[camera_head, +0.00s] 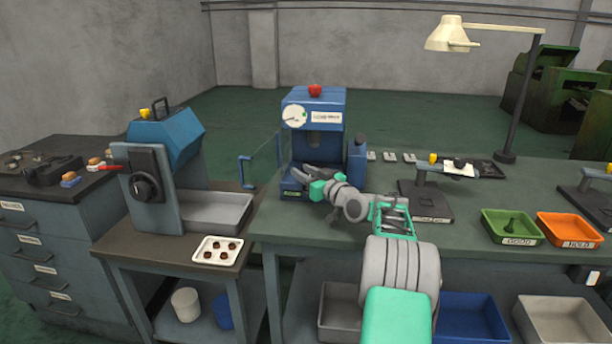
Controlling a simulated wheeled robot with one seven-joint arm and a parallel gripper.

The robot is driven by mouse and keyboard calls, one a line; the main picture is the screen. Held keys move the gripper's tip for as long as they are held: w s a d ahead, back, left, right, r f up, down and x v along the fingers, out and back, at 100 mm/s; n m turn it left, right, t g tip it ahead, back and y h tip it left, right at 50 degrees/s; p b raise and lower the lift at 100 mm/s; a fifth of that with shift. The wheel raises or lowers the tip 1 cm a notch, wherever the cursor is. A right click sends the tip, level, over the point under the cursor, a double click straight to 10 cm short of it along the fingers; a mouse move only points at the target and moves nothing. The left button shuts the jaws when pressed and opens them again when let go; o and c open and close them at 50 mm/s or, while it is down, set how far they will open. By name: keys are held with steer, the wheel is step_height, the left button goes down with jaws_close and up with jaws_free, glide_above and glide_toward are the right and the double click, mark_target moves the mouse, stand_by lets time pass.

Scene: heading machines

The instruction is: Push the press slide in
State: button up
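The blue press (314,108) stands at the back of the green-topped bench, with a round gauge, a label plate and a red button on top. A clear guard with a blue handle (246,171) stands out to its left. My arm reaches in from the front right, and my gripper (294,174) is at the press's lower opening, low over its base (291,188). The gripper and wrist cover most of that opening, so the slide cannot be made out and its position cannot be told. The fingers are too small to tell whether they are open or touching anything.
A blue machine with a grey tray (214,212) stands left, by a white tray of brown parts (217,250). Right of the press are a small stand (424,199), a lamp (506,157), a green bin (489,228) and an orange bin (545,230). The bench front is partly clear.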

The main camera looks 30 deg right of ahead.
steer(key=shift+o, duration=1.3)
steer(key=shift+s, duration=0.2)
steer(key=s, duration=0.7)
steer(key=shift+s+d+b, duration=0.25)
steer(key=shift+d+b, duration=0.15)
